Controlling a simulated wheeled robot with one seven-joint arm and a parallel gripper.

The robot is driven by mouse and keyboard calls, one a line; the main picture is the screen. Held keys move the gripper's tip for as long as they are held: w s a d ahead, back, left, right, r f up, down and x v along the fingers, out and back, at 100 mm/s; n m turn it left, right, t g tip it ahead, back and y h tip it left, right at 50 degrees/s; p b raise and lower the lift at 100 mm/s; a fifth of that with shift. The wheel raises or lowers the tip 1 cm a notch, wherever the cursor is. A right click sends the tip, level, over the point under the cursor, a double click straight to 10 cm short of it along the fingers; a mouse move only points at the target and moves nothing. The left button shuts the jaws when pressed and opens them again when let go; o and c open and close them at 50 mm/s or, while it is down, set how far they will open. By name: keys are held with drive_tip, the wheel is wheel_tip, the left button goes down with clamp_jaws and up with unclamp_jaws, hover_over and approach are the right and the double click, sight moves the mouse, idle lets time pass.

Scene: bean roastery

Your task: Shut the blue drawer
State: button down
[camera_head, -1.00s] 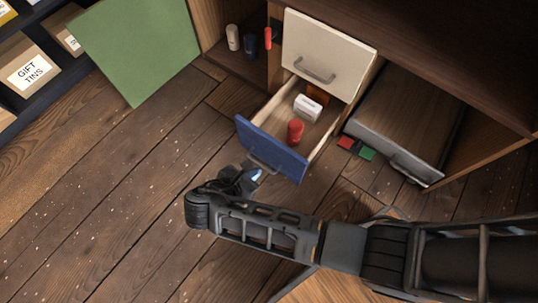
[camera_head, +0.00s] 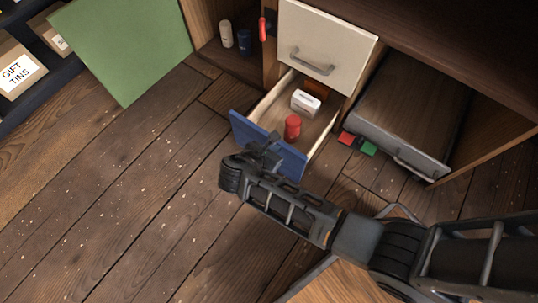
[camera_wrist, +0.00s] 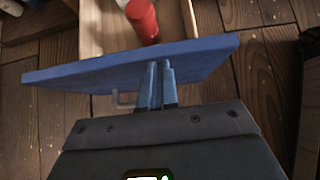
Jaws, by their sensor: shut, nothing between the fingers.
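The blue drawer (camera_head: 243,131) is pulled out of the cabinet, below a closed cream drawer. A red cylinder (camera_head: 292,128) and a white box (camera_head: 305,103) are inside it, with an orange item at the back. My gripper (camera_head: 266,147) is at the middle of the drawer's blue front. In the wrist view my gripper (camera_wrist: 162,75) has its fingers together and empty, against or very close to the blue front (camera_wrist: 90,72); contact is hard to tell. The drawer's handle (camera_wrist: 122,101) shows beside the fingers, which are not around it.
The cream drawer (camera_head: 326,38) is above. A grey drawer (camera_head: 400,146) stands out at the right. Small red (camera_head: 347,138) and green (camera_head: 369,148) blocks lie on the floor between. A green panel (camera_head: 122,45) stands at the left; floor in front is clear.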

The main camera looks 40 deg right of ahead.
drive_tip(key=shift+d, duration=0.15)
drive_tip(key=w+d+p, duration=0.2)
drive_tip(key=w+d, duration=0.1)
drive_tip(key=d, duration=0.8)
drive_tip(key=w+d+p, duration=0.1)
drive_tip(key=w+d, duration=0.3)
drive_tip(key=d, duration=0.7)
drive_tip(key=shift+w+d+p, duration=0.15)
drive_tip(key=shift+p, duration=0.2)
